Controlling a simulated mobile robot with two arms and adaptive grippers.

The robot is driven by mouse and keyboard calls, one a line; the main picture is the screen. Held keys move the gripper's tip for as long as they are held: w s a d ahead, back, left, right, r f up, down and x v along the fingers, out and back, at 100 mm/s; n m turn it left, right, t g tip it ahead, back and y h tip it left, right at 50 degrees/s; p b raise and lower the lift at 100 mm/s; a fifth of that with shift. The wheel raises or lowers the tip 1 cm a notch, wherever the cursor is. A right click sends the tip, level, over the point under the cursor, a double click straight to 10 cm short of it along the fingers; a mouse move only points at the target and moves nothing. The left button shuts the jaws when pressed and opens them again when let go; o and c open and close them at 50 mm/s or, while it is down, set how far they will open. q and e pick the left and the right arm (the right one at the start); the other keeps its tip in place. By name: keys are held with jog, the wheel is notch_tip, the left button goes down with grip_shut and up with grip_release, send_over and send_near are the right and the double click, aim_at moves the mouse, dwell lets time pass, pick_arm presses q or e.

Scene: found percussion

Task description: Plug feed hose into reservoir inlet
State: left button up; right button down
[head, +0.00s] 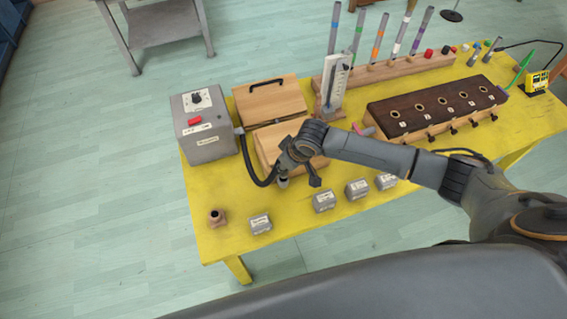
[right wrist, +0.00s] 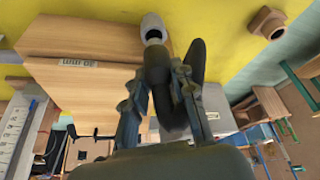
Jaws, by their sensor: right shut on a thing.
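The black feed hose (head: 246,165) leaves the grey control box (head: 203,122) and curves down to my right gripper (head: 286,170). My right gripper is shut on the hose near its end, above the yellow table. In the right wrist view the hose (right wrist: 192,72) loops between the fingers (right wrist: 160,80), and its light grey hollow tip (right wrist: 153,27) points away from me. A brown fitting with a round opening (head: 216,217), probably the reservoir inlet, stands on the table at front left, apart from the hose tip. It also shows in the right wrist view (right wrist: 268,24). My left gripper is not in view.
Wooden boxes (head: 268,97) stand beside the control box, partly behind my arm. Several small grey labelled blocks (head: 259,223) line the table's front. A dark board with holes (head: 440,103) and a rack of tubes (head: 390,68) stand right. The table (head: 235,195) is bare between hose and fitting.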

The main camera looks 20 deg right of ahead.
jog(key=shift+f+b, duration=0.5)
jog(key=shift+f, duration=0.7)
jog(key=shift+f, duration=0.35)
jog(key=shift+f, duration=0.1)
jog(key=c, duration=1)
grip_release()
jog(key=v, duration=1.2)
